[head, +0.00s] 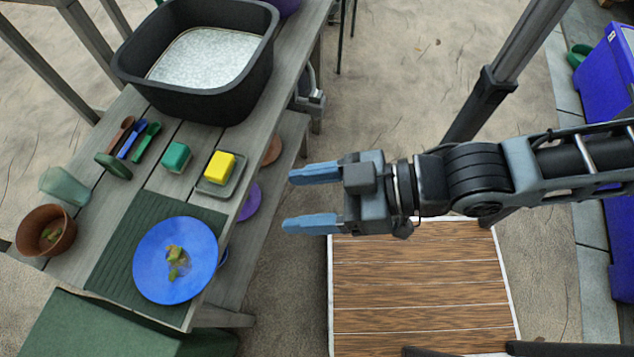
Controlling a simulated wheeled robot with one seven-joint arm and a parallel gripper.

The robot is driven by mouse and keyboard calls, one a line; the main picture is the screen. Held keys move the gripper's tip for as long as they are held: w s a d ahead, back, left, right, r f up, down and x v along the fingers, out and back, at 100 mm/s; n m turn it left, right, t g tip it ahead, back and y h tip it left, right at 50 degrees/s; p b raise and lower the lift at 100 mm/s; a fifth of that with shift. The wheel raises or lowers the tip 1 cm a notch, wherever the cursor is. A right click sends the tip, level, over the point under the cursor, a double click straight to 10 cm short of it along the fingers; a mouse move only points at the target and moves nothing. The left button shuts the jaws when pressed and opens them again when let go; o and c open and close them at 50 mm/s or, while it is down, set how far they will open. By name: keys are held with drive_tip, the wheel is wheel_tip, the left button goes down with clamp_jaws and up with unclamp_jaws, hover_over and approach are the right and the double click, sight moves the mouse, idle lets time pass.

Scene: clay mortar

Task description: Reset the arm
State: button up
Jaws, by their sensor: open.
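My gripper (313,199) is open and empty. Its two blue fingers point left and are spread well apart. It is at the right side of the wooden table (70,258), apart from it, with the arm stretched in from the right edge of the head view. Nothing is between the fingers, and it touches nothing that I can see.
On the table are a blue plate (150,278) with food scraps on a green mat (113,250), a yellow sponge (219,167) on a dish, a green block (177,157), a black basin (190,104), and a brown pot (45,229). Wooden decking (430,285) lies below my arm.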

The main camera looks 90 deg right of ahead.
drive_tip(key=shift+s+r+n+t+b, duration=0.45)
drive_tip(key=shift+s+r+n, duration=0.2)
drive_tip(key=shift+r, duration=0.2)
idle(0.6)
